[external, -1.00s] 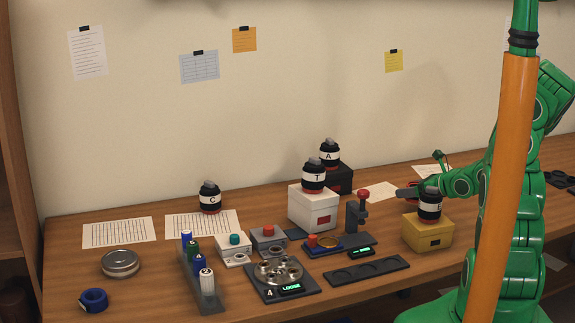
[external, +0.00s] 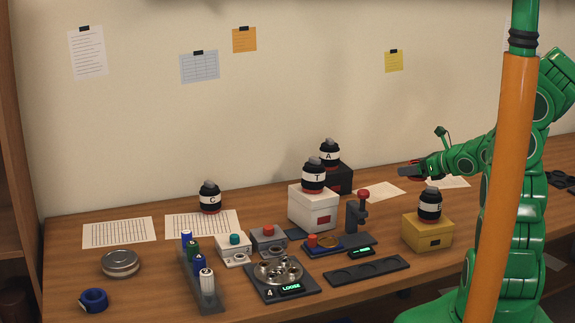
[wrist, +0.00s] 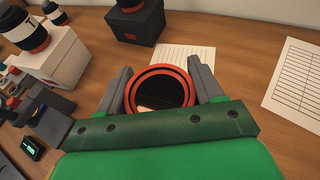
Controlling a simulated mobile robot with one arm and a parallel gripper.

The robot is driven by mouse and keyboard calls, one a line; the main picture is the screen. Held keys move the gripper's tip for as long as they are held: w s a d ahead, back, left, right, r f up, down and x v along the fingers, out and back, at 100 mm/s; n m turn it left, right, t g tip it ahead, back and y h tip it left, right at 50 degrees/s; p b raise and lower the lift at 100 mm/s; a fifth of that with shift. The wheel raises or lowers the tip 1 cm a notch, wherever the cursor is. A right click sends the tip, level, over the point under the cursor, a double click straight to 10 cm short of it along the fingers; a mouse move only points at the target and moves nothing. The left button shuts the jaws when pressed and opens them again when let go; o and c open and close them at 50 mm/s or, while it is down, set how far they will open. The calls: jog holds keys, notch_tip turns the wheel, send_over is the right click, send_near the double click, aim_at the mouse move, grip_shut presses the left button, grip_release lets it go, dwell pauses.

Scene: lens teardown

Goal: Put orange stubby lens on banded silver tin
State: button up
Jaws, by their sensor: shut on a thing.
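The orange stubby lens, a short black barrel with an orange-red ring (wrist: 160,72), sits between the two grey fingers of my gripper (wrist: 159,80) in the wrist view. My gripper is shut on it. In the external view my gripper (external: 408,172) is raised above the right part of the bench, behind the yellow box, and the lens is barely visible there. The banded silver tin (external: 120,263) is a low round tin lying on the bench at the far left, well apart from my gripper.
Black lenses stand on a yellow box (external: 427,233), a white box (external: 313,212) and a dark box (external: 339,180). Another lens (external: 209,197) stands on a paper sheet. A battery rack (external: 207,303) and blue tape roll (external: 93,300) lie near the tin. The tin's top is clear.

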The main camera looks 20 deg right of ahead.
notch_tip(320, 180, up, 12)
jog(key=shift+f, duration=0.2)
jog(key=w+a+n+g+y, duration=0.3)
jog(key=w+a, duration=0.1)
jog(key=a, duration=1.3)
jog(key=w+a+n+g+y, duration=0.2)
jog(key=w+a+n+y, duration=0.15)
jog(key=a, duration=1.35)
jog(key=s+a+n+g+y, duration=0.1)
jog(key=s+a+n+g, duration=0.25)
jog(key=a, duration=0.85)
jog(key=s+a+n+g, duration=0.2)
jog(key=s+a, duration=0.2)
jog(key=a, duration=0.8)
jog(key=s+a+n+g, duration=0.45)
jog(key=s+a, duration=0.85)
jog(key=a, duration=0.5)
send_over(113, 260)
jog(key=s+d, duration=0.1)
jog(key=shift+m+h, duration=0.25)
jog(key=shift+m, duration=0.2)
jog(key=f, duration=1.3)
jog(key=shift+s+d+f, duration=0.1)
jog(key=shift+s+d, duration=0.1)
jog(key=shift+w+a+f+g, duration=0.3)
jog(key=shift+w+a+f, duration=0.05)
jog(key=shift+f, duration=0.05)
jog(key=shift+w+a+f, duration=0.25)
jog(key=shift+a+f, duration=0.15)
jog(key=shift+f, duration=1.75)
